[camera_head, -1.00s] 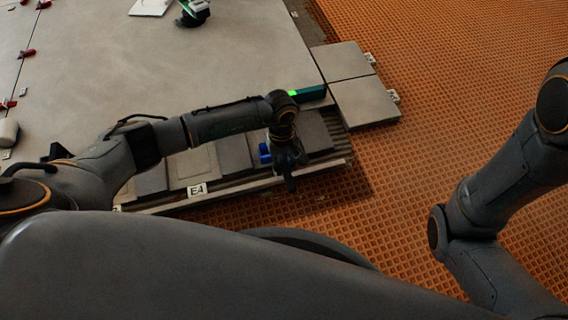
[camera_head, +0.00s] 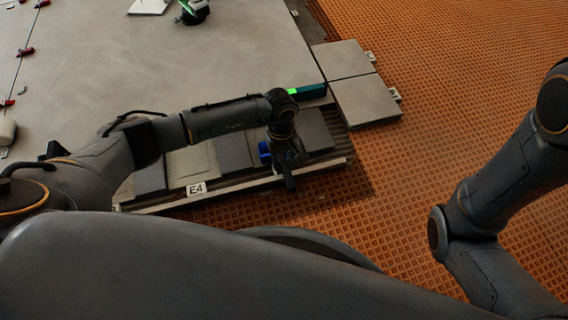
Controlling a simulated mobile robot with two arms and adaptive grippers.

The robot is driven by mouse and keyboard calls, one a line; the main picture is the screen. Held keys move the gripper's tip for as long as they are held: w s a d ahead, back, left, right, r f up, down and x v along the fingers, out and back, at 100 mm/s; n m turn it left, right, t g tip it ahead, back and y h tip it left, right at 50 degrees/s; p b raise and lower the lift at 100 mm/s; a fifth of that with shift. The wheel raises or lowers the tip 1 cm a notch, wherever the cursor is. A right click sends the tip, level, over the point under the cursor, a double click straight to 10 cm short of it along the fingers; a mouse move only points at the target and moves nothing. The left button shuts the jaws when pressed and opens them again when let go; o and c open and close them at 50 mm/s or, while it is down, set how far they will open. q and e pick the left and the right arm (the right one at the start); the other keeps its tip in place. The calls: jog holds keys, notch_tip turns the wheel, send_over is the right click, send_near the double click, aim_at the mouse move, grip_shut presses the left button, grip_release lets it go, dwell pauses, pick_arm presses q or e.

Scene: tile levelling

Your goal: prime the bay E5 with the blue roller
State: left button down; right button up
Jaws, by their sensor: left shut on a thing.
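My left arm reaches across the tiles from the left, and its gripper (camera_head: 289,170) points down over the low tray (camera_head: 240,183) at the front edge. It is shut on the blue roller (camera_head: 264,149), which shows only as a small blue part on the gripper's left side. Whether the roller touches the surface below is hidden. A label reading E4 (camera_head: 196,189) is on the tray's front edge, left of the gripper. I cannot read an E5 label anywhere. My right arm is at the right, with its gripper out of view.
Two grey tiles (camera_head: 362,102) with small tags lie right of the tray. A dark green tool with a bright green light (camera_head: 307,92) lies behind the gripper. Red clips (camera_head: 27,52) dot the large tiled floor (camera_head: 170,65). Orange grid flooring (camera_head: 450,75) is open at right.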

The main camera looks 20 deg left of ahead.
pick_arm(q)
jog(key=shift+w, duration=0.1)
dwell(0.4)
jog(key=shift+w+a+f+b, duration=0.1)
jog(key=shift+w+a+b, duration=0.35)
jog(key=shift+w+b, duration=0.1)
jog(key=shift+w+a, duration=0.35)
jog(key=shift+w, duration=0.1)
jog(key=shift+b, duration=0.3)
jog(key=shift+w+a+b, duration=0.45)
jog(key=shift+w+b, duration=0.25)
jog(key=shift+w, duration=0.05)
jog(key=shift+w+a, duration=0.25)
jog(key=shift+w, duration=0.1)
jog(key=shift+w+a+b, duration=0.1)
jog(key=shift+b, duration=0.2)
